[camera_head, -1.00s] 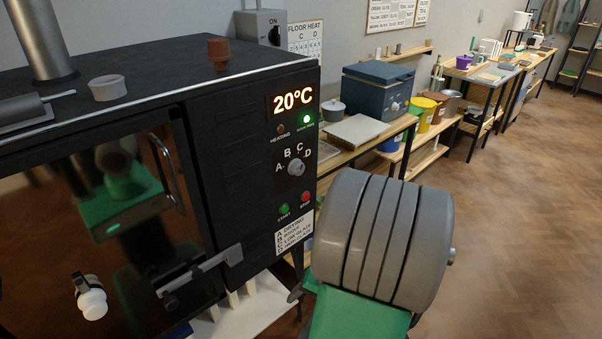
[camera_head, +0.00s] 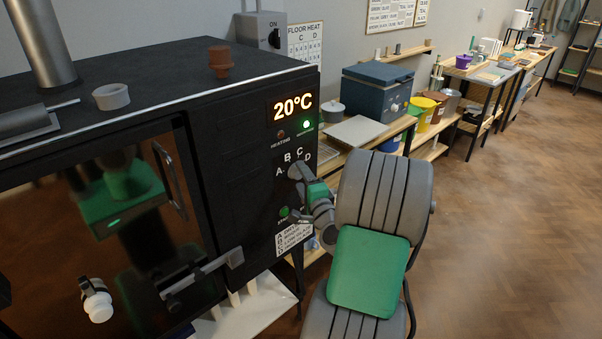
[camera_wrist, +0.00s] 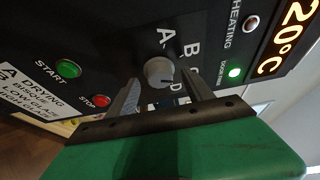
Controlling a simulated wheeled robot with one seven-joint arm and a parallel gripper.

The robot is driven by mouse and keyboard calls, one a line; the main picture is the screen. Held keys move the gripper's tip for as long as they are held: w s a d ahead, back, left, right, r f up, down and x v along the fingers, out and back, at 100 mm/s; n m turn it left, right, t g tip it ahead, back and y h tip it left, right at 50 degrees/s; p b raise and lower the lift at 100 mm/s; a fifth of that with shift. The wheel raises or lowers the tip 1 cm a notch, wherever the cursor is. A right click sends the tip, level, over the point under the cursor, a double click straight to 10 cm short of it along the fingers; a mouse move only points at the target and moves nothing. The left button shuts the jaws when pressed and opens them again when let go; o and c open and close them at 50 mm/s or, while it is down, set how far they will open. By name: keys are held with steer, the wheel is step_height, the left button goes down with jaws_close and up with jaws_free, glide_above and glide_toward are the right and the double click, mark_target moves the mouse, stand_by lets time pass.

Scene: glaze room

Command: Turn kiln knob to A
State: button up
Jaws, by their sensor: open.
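The kiln knob (camera_wrist: 158,72) is a round grey dial on the black kiln panel, with letters A, B, C and D around it. In the wrist view its dark mark appears to point towards D. My gripper (camera_wrist: 160,80) is open, with one finger on either side of the knob in that view. I cannot tell whether the fingers touch it. In the head view my gripper (camera_head: 296,193) is at the panel by the knob, and the fingers partly cover the knob there.
The green START button (camera_wrist: 68,68) and red STOP button (camera_wrist: 102,101) are close to the fingers. The display (camera_head: 293,106) reads 20°C, with a lit green lamp (camera_head: 306,125) below it. The kiln door handle (camera_head: 171,180) is to the left. A shelf with a blue box (camera_head: 377,92) stands behind.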

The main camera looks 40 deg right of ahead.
steer(key=shift+w+d, duration=0.15)
steer(key=shift+w, duration=0.25)
jaws_close()
stand_by(0.4)
